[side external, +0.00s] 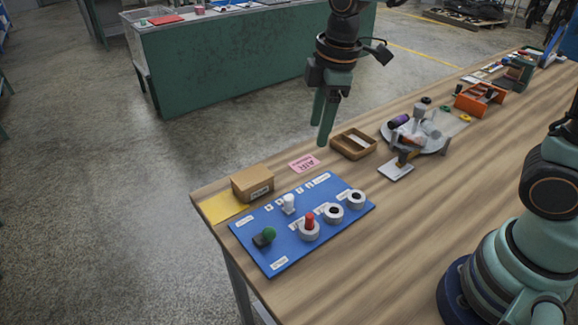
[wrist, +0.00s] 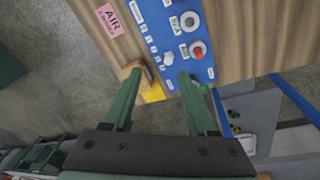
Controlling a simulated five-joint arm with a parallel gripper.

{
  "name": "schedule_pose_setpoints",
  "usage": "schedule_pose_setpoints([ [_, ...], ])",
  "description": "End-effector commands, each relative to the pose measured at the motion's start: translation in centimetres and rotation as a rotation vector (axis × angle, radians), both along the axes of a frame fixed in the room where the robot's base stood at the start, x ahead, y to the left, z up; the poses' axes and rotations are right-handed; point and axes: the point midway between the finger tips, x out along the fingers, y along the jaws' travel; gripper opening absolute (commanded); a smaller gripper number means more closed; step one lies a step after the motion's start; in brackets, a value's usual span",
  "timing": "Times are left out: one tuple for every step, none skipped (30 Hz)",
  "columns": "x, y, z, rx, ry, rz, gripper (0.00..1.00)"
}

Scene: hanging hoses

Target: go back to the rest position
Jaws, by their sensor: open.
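My gripper (side external: 324,118) hangs in the air above the far edge of the table, pointing down, in the side external view. Its two green fingers are apart with nothing between them. They also show in the wrist view (wrist: 160,85), spread apart, with the table and floor far beyond them. A blue panel (side external: 275,253) lies on the table below and to the left of the gripper. It carries a red-topped fitting (side external: 309,224), white round fittings (side external: 333,213), a white knob (side external: 289,203) and a green knob (side external: 268,234).
A cardboard box (side external: 252,184) stands on a yellow sheet (side external: 222,207) at the table corner. A pink AIR card (side external: 304,163), a wooden tray (side external: 340,150), a round tray (side external: 430,147) with items and an orange holder (side external: 480,98) lie along the table.

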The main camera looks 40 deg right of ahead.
Motion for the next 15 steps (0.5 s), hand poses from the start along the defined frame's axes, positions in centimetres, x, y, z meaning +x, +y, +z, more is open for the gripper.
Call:
schedule_pose_setpoints([
  [-0.8, -1.1, 1.1, 0.019, -0.034, -0.092, 0.58],
  [-1.2, -1.6, 1.6, 0.031, -0.048, -0.148, 0.58],
  [-1.8, -2.4, 2.2, 0.049, -0.068, -0.221, 0.58],
  [-2.3, -2.9, 2.6, 0.061, -0.083, -0.276, 0.58],
  [-2.8, -3.4, 2.9, 0.075, -0.098, -0.33, 0.58],
  [-3.4, -4.1, 3.4, 0.094, -0.119, -0.403, 0.58],
  [-3.9, -4.5, 3.6, 0.11, -0.133, -0.457, 0.58],
  [-4.4, -5.0, 3.9, 0.125, -0.149, -0.512, 0.58],
  [-5.0, -5.6, 4.2, 0.147, -0.168, -0.582, 0.58],
  [-5.5, -6.0, 4.3, 0.163, -0.183, -0.633, 0.58],
  [-6.0, -6.4, 4.5, 0.179, -0.196, -0.683, 0.58],
  [-6.6, -6.9, 4.6, 0.2, -0.213, -0.744, 0.58],
  [-7.0, -7.2, 4.7, 0.216, -0.225, -0.788, 0.58],
  [-7.3, -7.5, 4.7, 0.23, -0.236, -0.828, 0.58],
  [-7.8, -7.8, 4.8, 0.249, -0.249, -0.877, 0.58],
])
